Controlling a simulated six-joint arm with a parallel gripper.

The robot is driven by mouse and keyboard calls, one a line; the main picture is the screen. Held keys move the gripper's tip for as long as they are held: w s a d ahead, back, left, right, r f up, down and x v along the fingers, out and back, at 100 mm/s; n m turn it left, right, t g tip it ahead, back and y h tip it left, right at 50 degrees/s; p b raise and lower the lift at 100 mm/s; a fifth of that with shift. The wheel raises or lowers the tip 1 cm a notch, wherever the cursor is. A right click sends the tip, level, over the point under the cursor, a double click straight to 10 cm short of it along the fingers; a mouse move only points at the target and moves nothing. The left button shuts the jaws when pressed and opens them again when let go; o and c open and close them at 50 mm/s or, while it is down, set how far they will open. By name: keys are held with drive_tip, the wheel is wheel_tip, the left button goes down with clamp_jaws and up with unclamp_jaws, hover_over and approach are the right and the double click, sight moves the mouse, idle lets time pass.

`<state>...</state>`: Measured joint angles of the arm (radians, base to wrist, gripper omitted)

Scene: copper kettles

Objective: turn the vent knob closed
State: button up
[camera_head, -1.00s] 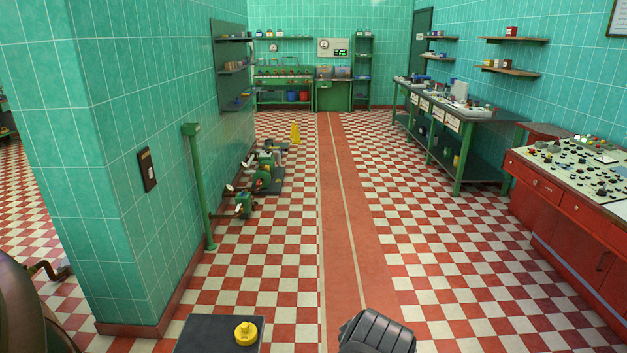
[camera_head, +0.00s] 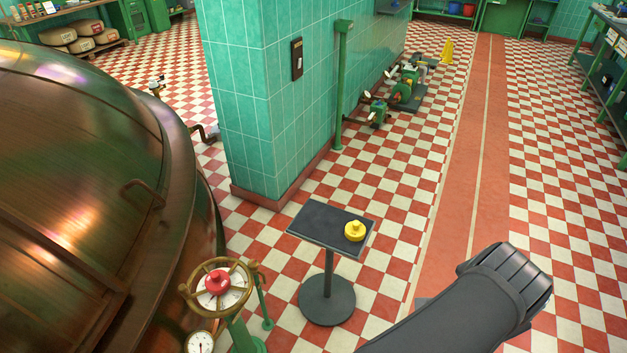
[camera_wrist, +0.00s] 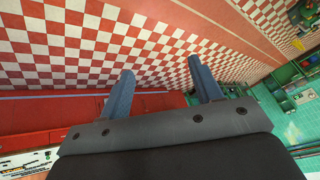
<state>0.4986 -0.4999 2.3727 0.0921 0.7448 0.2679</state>
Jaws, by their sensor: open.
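A yellow knob (camera_head: 355,231) sits on the dark square top of a small pedestal (camera_head: 310,219) in the head view. A red knob (camera_head: 217,282) shows at the middle of a brass handwheel (camera_head: 190,299) over a white dial, beside the copper kettle (camera_head: 70,150). I cannot tell by marking which is the vent knob. My gripper (camera_wrist: 160,68) is open and empty in the wrist view, its two blue-grey fingers apart over the checkered floor. Neither knob shows in the wrist view. The fingers do not show in the head view; only my dark arm does, right of the pedestal.
A round gauge (camera_head: 200,343) sits below the handwheel. A green-tiled pillar (camera_head: 240,100) stands behind the pedestal, with a green post (camera_head: 340,90) and green machinery (camera_head: 405,85) past it. The red floor lane (camera_head: 465,150) to the right is clear.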

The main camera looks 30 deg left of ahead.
drive_tip(key=w+d+r+n+t+h, duration=0.1)
drive_tip(key=w+d+r+n+h, duration=0.15)
drive_tip(key=d, duration=0.25)
drive_tip(key=w+d+r+n+h, duration=0.1)
drive_tip(key=w+d+r+n, duration=0.1)
drive_tip(key=d+r+n, duration=0.15)
drive_tip(key=w+r+n, duration=0.1)
drive_tip(key=w+n, duration=0.2)
drive_tip(key=w, duration=0.6)
drive_tip(key=w+a+f+n+g+y, duration=0.1)
drive_tip(key=w+a+f+n+y, duration=0.3)
drive_tip(key=w+a, duration=0.7)
drive_tip(key=w+a+f+y, duration=0.2)
drive_tip(key=w+a+f, duration=0.5)
drive_tip(key=a, duration=0.7)
drive_tip(key=w+a+f+n+g, duration=0.1)
drive_tip(key=a+f, duration=0.2)
drive_tip(key=a, duration=0.5)
drive_tip(key=w+a+f+n+g, duration=0.1)
drive_tip(key=a+f, duration=0.2)
drive_tip(key=a, duration=0.4)
drive_tip(key=n+g, duration=0.3)
drive_tip(key=g, duration=0.1)
hover_over(253, 263)
wheel_tip(253, 263, down, 23)
wheel_tip(253, 263, down, 17)
drive_tip(key=shift+a, duration=0.1)
